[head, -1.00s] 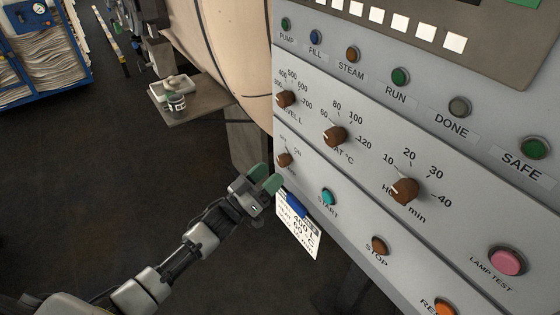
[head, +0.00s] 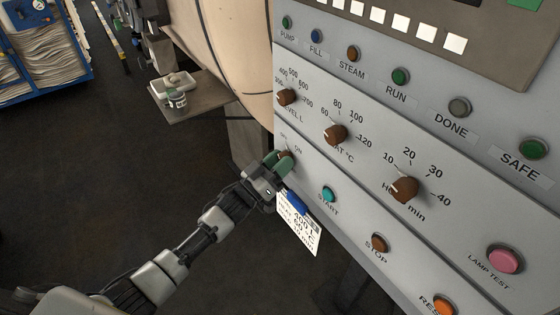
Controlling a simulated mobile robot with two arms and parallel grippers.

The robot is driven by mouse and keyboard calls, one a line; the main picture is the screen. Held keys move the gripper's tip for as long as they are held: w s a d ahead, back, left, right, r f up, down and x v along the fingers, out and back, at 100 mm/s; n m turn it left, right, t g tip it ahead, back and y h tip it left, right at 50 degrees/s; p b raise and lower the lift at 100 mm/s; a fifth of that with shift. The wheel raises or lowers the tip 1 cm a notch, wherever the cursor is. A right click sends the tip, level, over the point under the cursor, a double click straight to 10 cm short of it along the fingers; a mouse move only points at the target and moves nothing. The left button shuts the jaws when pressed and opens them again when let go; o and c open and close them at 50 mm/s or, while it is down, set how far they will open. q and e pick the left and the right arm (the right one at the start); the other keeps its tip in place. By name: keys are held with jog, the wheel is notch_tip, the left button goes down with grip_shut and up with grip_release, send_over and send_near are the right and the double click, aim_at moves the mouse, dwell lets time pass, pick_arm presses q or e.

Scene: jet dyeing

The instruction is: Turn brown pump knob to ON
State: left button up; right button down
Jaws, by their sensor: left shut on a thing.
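The small brown pump knob (head: 286,154) sits at the left edge of the control panel (head: 330,170), below the level knob, with OFF and ON marks above it. My left gripper (head: 279,162) is at this knob, its green fingertips around it and shut on it. The fingers hide most of the knob, so its pointer direction cannot be made out. My right gripper is not in view.
Nearby are the brown level knob (head: 287,97), the temperature knob (head: 335,134) and the cyan start button (head: 328,194). A white card with a blue clip (head: 299,226) hangs just below my gripper. Open floor lies to the left.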

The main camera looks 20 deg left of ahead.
pick_arm(q)
jog(key=shift+f, duration=0.1)
jog(key=shift+w+a+m+g+h+b, duration=0.1)
jog(key=shift+m+g+h+b, duration=1)
jog(key=shift+m, duration=2.1)
jog(key=shift+a+m+g+h+b, duration=0.1)
jog(key=shift+m+g+h+b, duration=0.95)
jog(key=shift+m, duration=2.15)
jog(key=shift+w+m+g+h+b, duration=0.1)
jog(key=shift+m+g+h+b, duration=0.5)
jog(key=shift+m+g, duration=1.8)
jog(key=shift+m+t, duration=0.65)
jog(key=shift+m, duration=0.35)
jog(key=o, duration=0.9)
jog(key=shift+s, duration=0.1)
